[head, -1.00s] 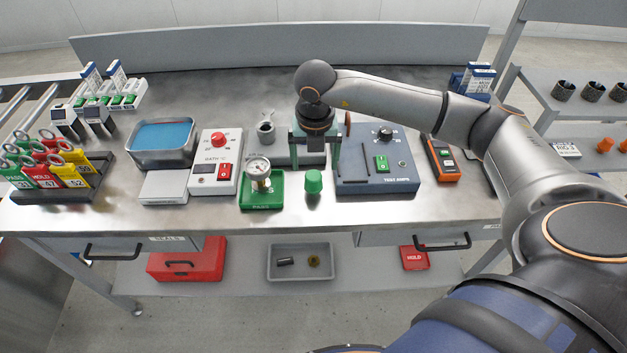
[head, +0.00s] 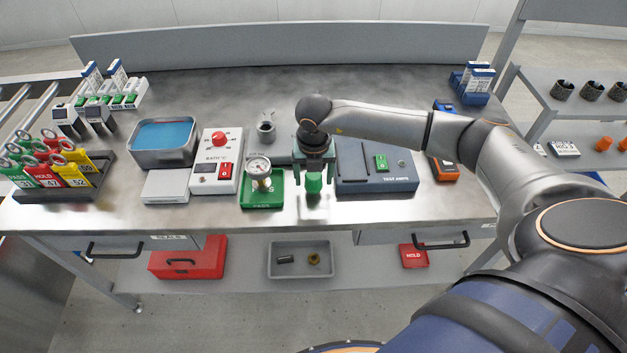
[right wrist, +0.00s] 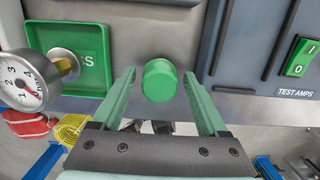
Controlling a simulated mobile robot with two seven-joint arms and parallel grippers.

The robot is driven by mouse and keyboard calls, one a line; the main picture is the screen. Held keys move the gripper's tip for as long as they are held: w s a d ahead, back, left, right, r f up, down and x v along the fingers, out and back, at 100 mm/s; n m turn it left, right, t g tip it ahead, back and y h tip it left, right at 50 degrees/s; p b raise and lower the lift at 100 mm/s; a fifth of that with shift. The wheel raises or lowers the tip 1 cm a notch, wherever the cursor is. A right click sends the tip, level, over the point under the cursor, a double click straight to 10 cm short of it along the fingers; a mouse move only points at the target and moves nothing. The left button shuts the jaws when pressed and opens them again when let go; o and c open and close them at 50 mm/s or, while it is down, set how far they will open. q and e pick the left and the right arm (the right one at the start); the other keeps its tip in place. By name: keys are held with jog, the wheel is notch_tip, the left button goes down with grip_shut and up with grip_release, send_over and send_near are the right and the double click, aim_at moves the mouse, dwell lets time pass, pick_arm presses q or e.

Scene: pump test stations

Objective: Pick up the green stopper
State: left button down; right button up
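The green stopper (head: 314,184) stands on the bench between the green PASS tray (head: 262,203) and the grey TEST AMPS box (head: 377,184). My right gripper (head: 314,188) is over the stopper, pointing down, with a finger on each side of it. In the right wrist view the stopper (right wrist: 159,80) shows as a round green top between the two open fingers of my right gripper (right wrist: 158,85). The stopper's lower part is hidden in the wrist view. My left gripper is not in view.
A pressure gauge (head: 259,170) stands on the PASS tray, just left of my right gripper. The bath controller (head: 215,160) with a red knob is further left. A small grey fitting (head: 266,130) stands behind. The bench front is clear.

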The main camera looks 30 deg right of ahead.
grip_shut()
dwell(0.4)
